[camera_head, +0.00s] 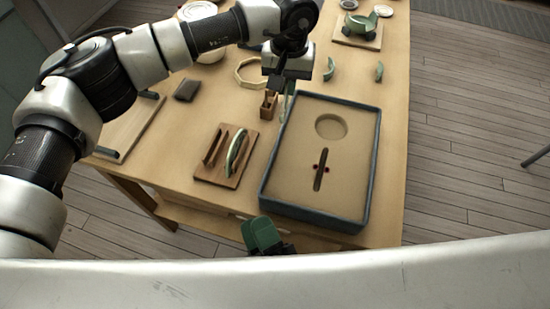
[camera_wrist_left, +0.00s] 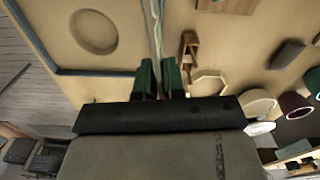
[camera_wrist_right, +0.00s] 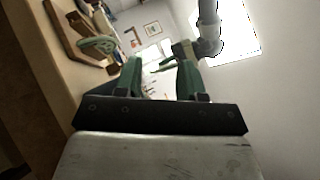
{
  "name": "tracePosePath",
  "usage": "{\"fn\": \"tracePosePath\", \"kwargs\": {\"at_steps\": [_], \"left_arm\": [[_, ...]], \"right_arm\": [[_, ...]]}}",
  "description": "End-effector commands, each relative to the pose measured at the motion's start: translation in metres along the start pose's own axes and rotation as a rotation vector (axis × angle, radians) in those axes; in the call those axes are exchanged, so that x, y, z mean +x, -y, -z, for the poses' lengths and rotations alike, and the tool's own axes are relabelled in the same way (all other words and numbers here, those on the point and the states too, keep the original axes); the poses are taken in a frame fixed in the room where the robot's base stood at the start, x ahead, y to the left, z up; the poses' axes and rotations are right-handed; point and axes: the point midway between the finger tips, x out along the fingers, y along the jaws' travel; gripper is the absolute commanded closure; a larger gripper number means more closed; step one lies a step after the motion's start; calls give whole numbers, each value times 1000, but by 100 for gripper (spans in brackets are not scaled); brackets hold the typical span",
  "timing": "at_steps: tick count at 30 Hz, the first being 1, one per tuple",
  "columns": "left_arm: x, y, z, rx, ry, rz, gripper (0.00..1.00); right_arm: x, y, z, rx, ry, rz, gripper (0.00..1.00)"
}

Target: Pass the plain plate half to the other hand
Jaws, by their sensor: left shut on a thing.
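My left gripper (camera_head: 284,88) is shut on a pale green plate half (camera_head: 287,106), held on edge above the table beside the tray's far left corner. In the left wrist view, the plate half (camera_wrist_left: 153,28) shows as a thin edge between the green fingers (camera_wrist_left: 159,78). Its face is mostly hidden. My right gripper (camera_head: 262,236) is low at the table's front edge, apart from both halves. In the right wrist view, its fingers (camera_wrist_right: 160,78) are open with nothing between them.
A blue-rimmed tray (camera_head: 373,158) of sand-coloured fill has a round hollow and a slot with red marks. A small wooden block (camera_head: 268,104), a pale ring (camera_head: 240,75) and two green shards (camera_head: 329,69) lie nearby. A mended green vessel (camera_head: 361,24) stands at the back.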

Motion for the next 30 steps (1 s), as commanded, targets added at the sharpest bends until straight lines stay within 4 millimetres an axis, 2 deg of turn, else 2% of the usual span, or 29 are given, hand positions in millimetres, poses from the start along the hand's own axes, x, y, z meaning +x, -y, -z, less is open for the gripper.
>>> {"fn": "tracePosePath", "kwargs": {"at_steps": [1,4,7,12,15,20,30], "left_arm": [[0,0,0,0,0,0,100],[0,0,0,0,0,0,100],[0,0,0,0,0,0,100],[0,0,0,0,0,0,100],[0,0,0,0,0,0,100],[0,0,0,0,0,0,100],[0,0,0,0,0,0,100]], "right_arm": [[22,12,7,137,-106,40,61],[52,28,24,403,-291,104,61],[72,39,38,644,-443,163,61],[90,47,53,938,-609,233,61],[95,49,57,1032,-658,254,61],[103,48,63,1078,-682,264,61],[149,41,100,1073,-677,264,61]]}}
